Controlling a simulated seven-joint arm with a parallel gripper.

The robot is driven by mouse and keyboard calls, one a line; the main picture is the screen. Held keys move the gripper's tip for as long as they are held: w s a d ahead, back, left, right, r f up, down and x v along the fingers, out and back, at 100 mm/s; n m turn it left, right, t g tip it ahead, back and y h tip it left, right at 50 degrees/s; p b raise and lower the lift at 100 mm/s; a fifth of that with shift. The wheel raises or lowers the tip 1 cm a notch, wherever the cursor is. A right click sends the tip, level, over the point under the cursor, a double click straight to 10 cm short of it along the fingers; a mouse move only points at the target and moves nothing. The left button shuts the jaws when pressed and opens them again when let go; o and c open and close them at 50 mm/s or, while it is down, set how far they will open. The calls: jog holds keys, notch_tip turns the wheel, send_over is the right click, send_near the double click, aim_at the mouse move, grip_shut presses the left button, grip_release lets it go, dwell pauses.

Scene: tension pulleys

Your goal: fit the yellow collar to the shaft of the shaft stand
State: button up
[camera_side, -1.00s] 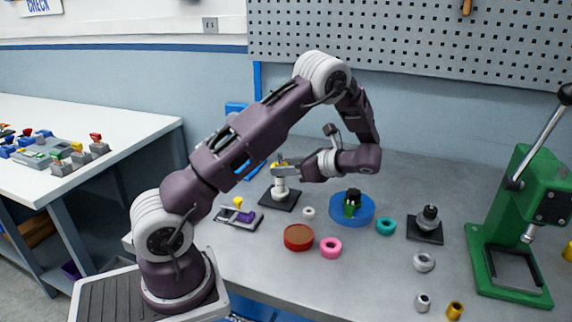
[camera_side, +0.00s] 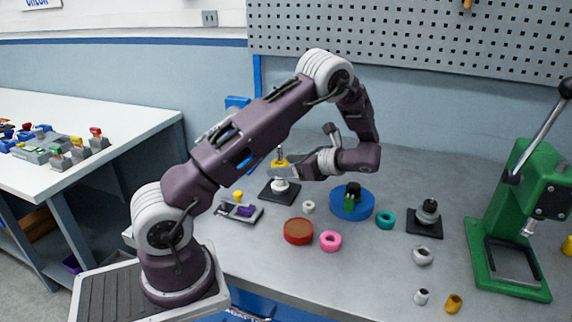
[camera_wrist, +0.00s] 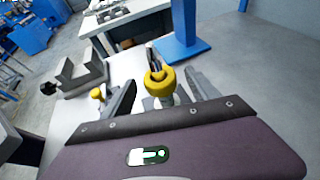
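The yellow collar (camera_wrist: 159,83) is around the upper part of the shaft (camera_wrist: 153,55) in the wrist view, and the shaft's tip sticks out through it. In the side view the collar (camera_side: 280,165) shows above the shaft stand's dark square base (camera_side: 268,197). My gripper (camera_wrist: 163,88) has its two fingers spread on either side of the collar, with a visible gap on each side. The side view shows my gripper (camera_side: 281,171) at the collar's height; the fingers hide part of the stand.
A grey fixture (camera_side: 238,211) with a small yellow knob stands left of the stand. A red disc (camera_side: 298,231), pink ring (camera_side: 330,241), white ring (camera_side: 308,207), blue disc (camera_side: 366,211) and teal ring (camera_side: 385,220) lie nearby. A green press (camera_side: 513,240) stands at right.

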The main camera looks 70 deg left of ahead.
jog(key=v, duration=0.7)
jog(key=s+d+r+n+t+h, duration=0.6)
jog(key=s+d, duration=0.4)
jog(key=d, duration=0.1)
jog(key=s+d+r+n+t+h, duration=0.5)
jog(key=s+d, duration=0.5)
jog(key=d, duration=0.2)
jog(key=shift+r+n+t+h, duration=0.45)
jog(key=shift+r+t, duration=0.25)
jog(key=shift+r, duration=0.2)
